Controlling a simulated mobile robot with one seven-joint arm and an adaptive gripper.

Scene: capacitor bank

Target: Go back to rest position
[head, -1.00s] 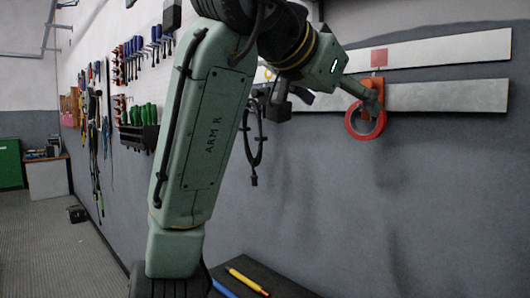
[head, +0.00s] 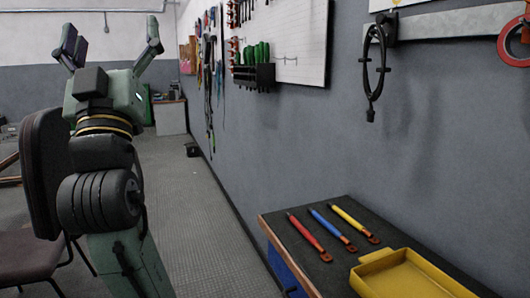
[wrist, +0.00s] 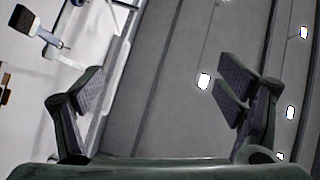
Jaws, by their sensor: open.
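My gripper (head: 110,42) is raised at the upper left of the head view, with its fingers pointing up and spread wide apart. It is empty and touches nothing. In the wrist view both fingers of my gripper (wrist: 165,95) show wide open with nothing between them. Behind them are a ceiling-like grey surface with several bright lamps and a pale wall. My arm is folded upward at the left of the head view, away from the wall and the bench.
A dark-topped bench (head: 290,262) holds a red tool (head: 308,235), a blue tool (head: 331,228), a yellow tool (head: 354,222) and a yellow tray (head: 405,280). A chair (head: 45,180) stands behind my arm. A red ring (head: 503,45) hangs at the right. Floor (head: 195,220) between is clear.

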